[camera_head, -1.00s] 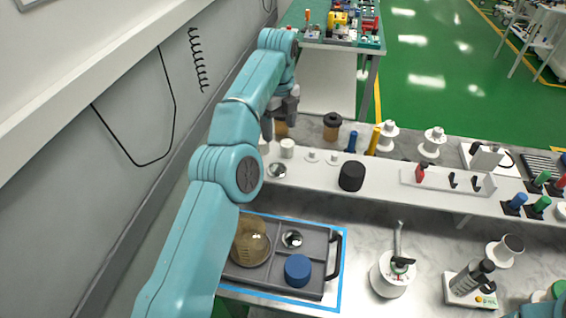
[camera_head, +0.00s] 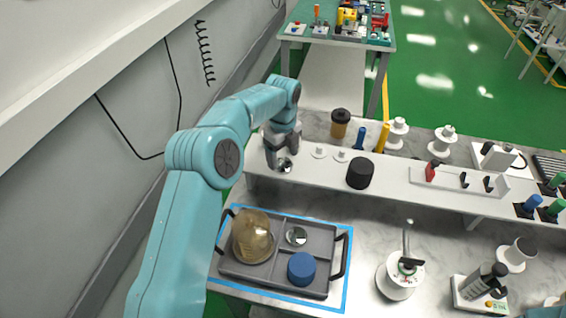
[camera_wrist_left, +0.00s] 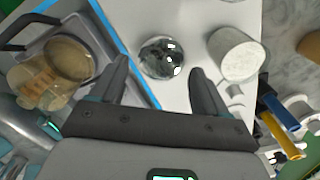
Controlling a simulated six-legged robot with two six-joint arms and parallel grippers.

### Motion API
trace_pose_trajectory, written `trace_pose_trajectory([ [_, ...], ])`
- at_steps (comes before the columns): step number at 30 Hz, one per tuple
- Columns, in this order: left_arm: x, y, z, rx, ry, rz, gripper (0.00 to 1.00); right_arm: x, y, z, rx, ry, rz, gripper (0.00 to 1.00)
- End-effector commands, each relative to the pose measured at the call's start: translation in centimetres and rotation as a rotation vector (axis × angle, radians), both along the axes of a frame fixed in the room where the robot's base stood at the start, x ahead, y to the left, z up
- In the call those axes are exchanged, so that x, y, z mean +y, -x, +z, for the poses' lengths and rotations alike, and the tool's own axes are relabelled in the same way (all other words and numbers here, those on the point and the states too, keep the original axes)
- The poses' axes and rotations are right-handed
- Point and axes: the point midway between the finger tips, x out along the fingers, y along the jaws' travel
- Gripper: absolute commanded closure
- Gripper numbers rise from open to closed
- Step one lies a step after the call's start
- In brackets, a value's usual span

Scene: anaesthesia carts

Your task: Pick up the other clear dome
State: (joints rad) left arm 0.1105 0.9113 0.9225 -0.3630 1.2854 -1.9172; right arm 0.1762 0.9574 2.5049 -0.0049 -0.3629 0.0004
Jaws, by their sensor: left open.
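A small shiny clear dome (camera_head: 284,166) sits on the white raised shelf (camera_head: 322,172), below my left gripper (camera_head: 282,155). In the left wrist view the same dome (camera_wrist_left: 161,58) lies between and just beyond the two open fingers (camera_wrist_left: 160,70), with nothing held. Another shiny clear dome (camera_head: 296,236) sits in a compartment of the grey tray (camera_head: 318,225). My right gripper is not in view.
In the left wrist view a white cylinder (camera_wrist_left: 234,56) stands close beside the right finger. A black knob (camera_head: 360,173) is farther right on the shelf. The tray also holds an amber dome (camera_head: 252,238) and a blue cylinder (camera_head: 301,269).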

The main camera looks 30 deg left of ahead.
Motion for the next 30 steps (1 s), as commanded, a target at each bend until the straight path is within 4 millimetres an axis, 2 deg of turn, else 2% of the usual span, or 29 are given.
trace_pose_trajectory([
  [1,0.1,0.1,-0.6,0.005,0.000,-0.001,0.25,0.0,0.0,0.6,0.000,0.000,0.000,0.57],
  [6,0.1,-0.1,-2.4,0.001,0.000,0.000,0.25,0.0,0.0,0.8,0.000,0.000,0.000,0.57],
  [12,0.1,-0.1,-2.6,0.001,0.000,-0.001,0.25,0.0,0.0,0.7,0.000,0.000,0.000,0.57],
  [13,0.1,-0.1,-2.6,0.001,0.000,-0.001,0.28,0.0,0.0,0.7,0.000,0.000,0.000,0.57],
  [15,0.1,-0.1,-2.6,0.001,0.000,-0.001,0.51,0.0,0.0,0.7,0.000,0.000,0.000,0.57],
  [17,0.1,-0.1,-2.6,0.001,0.000,-0.001,0.68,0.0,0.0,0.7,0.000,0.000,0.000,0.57],
  [26,0.0,-0.1,-2.4,0.000,0.000,-0.001,0.69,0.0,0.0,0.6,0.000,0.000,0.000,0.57],
  [30,0.0,-0.2,-0.3,-0.004,0.000,-0.001,0.69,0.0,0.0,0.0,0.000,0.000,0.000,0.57],
])
